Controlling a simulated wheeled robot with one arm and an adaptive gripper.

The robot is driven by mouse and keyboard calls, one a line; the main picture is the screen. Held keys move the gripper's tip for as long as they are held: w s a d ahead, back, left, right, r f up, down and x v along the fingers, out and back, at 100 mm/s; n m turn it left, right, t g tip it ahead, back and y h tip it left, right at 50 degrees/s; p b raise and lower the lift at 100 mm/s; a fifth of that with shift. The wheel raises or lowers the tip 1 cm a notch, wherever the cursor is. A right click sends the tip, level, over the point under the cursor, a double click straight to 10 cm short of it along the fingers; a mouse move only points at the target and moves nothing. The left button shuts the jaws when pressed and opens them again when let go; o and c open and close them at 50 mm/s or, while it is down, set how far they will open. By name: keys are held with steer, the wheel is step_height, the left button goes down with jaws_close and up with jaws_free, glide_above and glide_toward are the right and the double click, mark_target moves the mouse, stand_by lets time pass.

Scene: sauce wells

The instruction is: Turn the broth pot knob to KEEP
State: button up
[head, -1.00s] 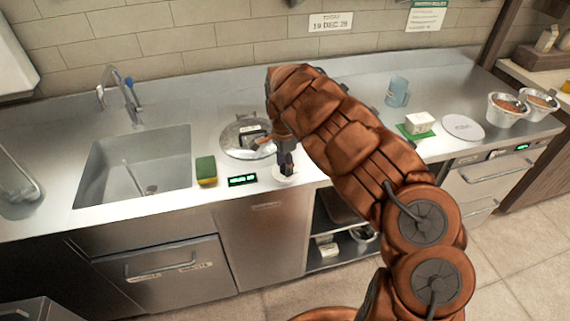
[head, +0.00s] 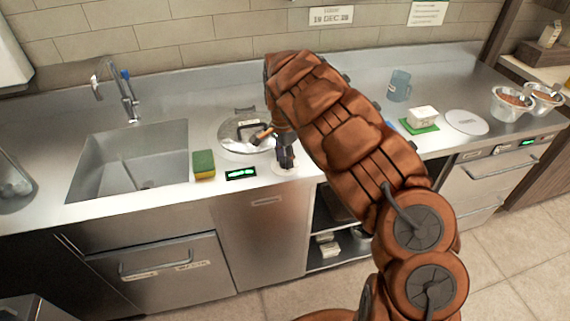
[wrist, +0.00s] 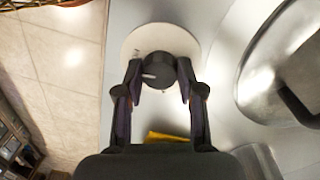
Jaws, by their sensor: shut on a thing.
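The broth pot knob (wrist: 158,72) is a dark round knob with a pale pointer mark, on a white round dial plate (wrist: 190,42). In the wrist view my gripper (wrist: 159,80) has one finger on each side of the knob and is shut on it. The pointer mark points to the left in that view; the dial lettering is too small to read. In the head view my gripper (head: 285,160) reaches down onto the plate, hiding the knob. The broth pot (head: 240,142) with its lid lies just behind and left of the gripper.
A green display (head: 241,174) and a yellow-green sponge (head: 204,164) are left of the dial, beside the sink (head: 130,160). A blue mug (head: 399,85), a white block on a green mat (head: 422,117), a white disc (head: 467,121) and bowls (head: 512,103) are to the right.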

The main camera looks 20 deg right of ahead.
steer(key=n+b, duration=0.1)
steer(key=b, duration=0.1)
steer(key=n+b, duration=0.4)
steer(key=shift+a+f, duration=0.1)
steer(key=shift+f, duration=0.2)
steer(key=n+b, duration=0.4)
steer(key=n, duration=0.1)
steer(key=shift+s+r+n+b, duration=0.1)
steer(key=shift+n+b, duration=0.2)
steer(key=n+b, duration=0.3)
steer(key=n, duration=0.2)
steer(key=shift+n+t, duration=0.3)
steer(key=n+b, duration=0.1)
steer(key=n, duration=0.4)
steer(key=shift+s+r+n+b, duration=0.1)
steer(key=shift+r+n+b, duration=0.05)
steer(key=shift+n+b, duration=0.2)
steer(key=o, duration=1.1)
steer(key=shift+o, duration=0.2)
steer(key=shift+r, duration=0.1)
